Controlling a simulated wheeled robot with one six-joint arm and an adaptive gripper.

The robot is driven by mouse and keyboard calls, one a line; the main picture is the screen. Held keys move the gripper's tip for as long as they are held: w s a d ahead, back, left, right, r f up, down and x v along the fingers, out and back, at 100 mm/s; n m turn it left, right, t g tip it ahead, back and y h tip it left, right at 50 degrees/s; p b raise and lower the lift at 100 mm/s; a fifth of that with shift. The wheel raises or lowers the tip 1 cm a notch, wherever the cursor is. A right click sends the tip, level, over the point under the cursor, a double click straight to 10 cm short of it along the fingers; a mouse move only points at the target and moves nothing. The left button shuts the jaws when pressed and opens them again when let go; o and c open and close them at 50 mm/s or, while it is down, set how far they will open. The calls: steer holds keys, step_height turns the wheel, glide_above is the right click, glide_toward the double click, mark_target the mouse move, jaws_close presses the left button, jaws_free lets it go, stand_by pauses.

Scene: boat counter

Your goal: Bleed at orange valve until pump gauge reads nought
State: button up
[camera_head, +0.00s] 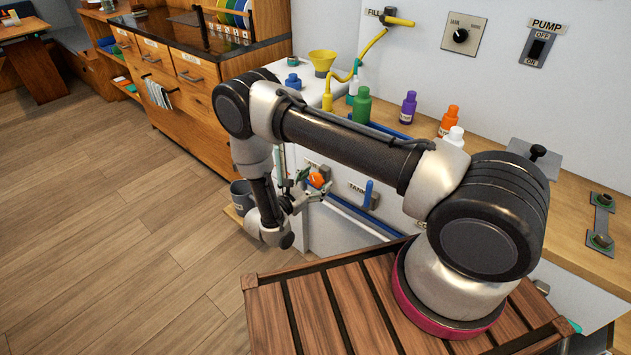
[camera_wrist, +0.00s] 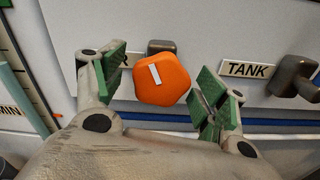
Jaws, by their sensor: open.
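The orange valve knob (camera_wrist: 162,80) with a white mark stands on the white panel in the wrist view. My gripper (camera_wrist: 160,95) is open, with its green-padded fingers to the left and right of the knob; I cannot tell whether either pad touches it. In the head view the orange knob (camera_head: 317,180) shows small beside my gripper (camera_head: 305,190), low on the counter's front. A label behind the knob is mostly hidden. The pump switch (camera_head: 537,47), marked OFF and ON, is on the wall at the upper right. No dial marked as a pump gauge is clearly visible.
A TANK label (camera_wrist: 248,70) and a dark valve handle (camera_wrist: 294,77) are right of the knob. A scale marked MIN is at the left. A blue handle (camera_head: 368,193) stands near the gripper. Bottles, including a green one (camera_head: 362,105), line the counter.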

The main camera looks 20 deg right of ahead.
steer(key=shift+c, duration=0.2)
steer(key=c, duration=1)
steer(key=shift+n, duration=0.4)
steer(key=n, duration=0.4)
steer(key=shift+w+n, duration=0.1)
steer(key=shift+n, duration=0.2)
steer(key=n, duration=0.4)
steer(key=shift+n, duration=0.3)
steer(key=n, duration=1)
steer(key=shift+n, duration=0.3)
